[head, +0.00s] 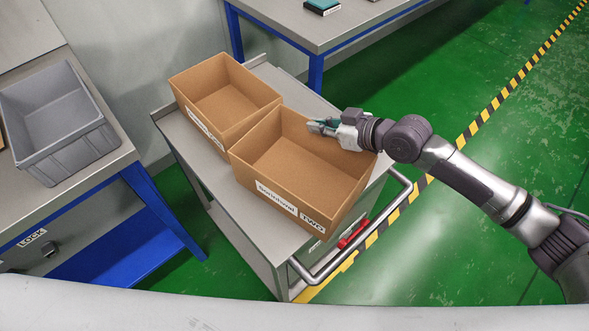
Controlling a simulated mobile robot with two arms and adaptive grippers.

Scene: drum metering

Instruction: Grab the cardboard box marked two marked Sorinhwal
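The cardboard box marked "Sorinhwal" and "TWO" (272,197) stands open and looks empty on the grey cart, at its near end. My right gripper (312,126) reaches in from the right, at the box's far right rim. Its fingers point left, over or beside the rim. I cannot tell whether they touch the cardboard or how far apart they are. My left gripper is not in view.
A second open cardboard box (200,122) stands just behind it on the cart (272,238). The cart has a metal handle (397,196). A grey bin (62,158) sits on the left bench; another table (285,18) stands behind. Green floor is clear on the right.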

